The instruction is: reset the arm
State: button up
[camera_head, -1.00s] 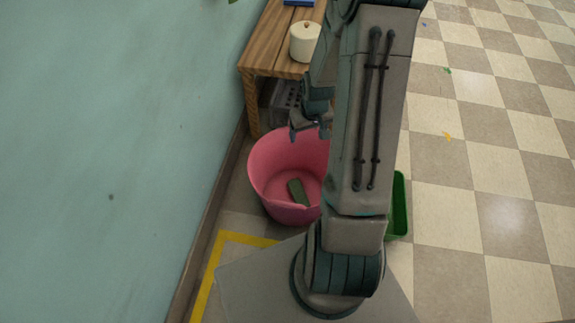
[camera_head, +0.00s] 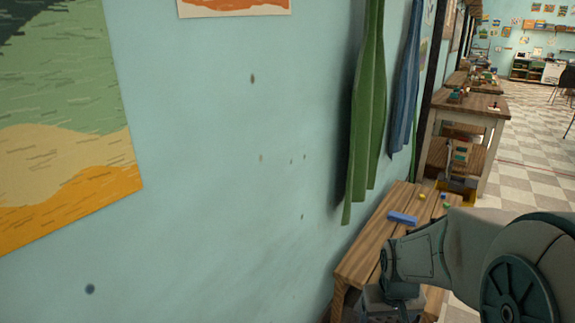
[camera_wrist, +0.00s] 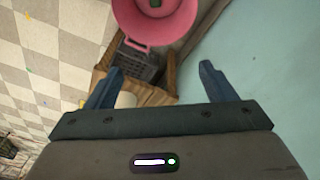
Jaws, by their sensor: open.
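My arm is at the lower right of the head view, in front of a wooden bench (camera_head: 372,236). The gripper itself is not clear there. In the wrist view my gripper (camera_wrist: 160,90) has its two fingers wide apart, with nothing held between them. Beyond the fingers are the wooden bench with a grey crate (camera_wrist: 138,64) under it and a pink tub (camera_wrist: 165,36) on the floor. A pale round object (camera_wrist: 125,99) shows partly behind the left finger.
A blue block (camera_head: 402,218) and small coloured blocks lie on the bench. Green cloth (camera_head: 366,120) and blue cloth (camera_head: 405,80) hang on the wall above it. The wall (camera_head: 220,200) stands close on the left. Wooden tables (camera_head: 462,125) stand farther back.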

jog(key=s+a+r+p, duration=0.3)
jog(key=s+r+p, duration=0.2)
jog(key=r, duration=0.6)
jog(key=s+a+r+p, duration=0.3)
jog(key=s+r+p, duration=0.2)
jog(key=r, duration=0.5)
jog(key=shift+r+t+y+p, duration=0.4)
jog(key=shift+p, duration=0.5)
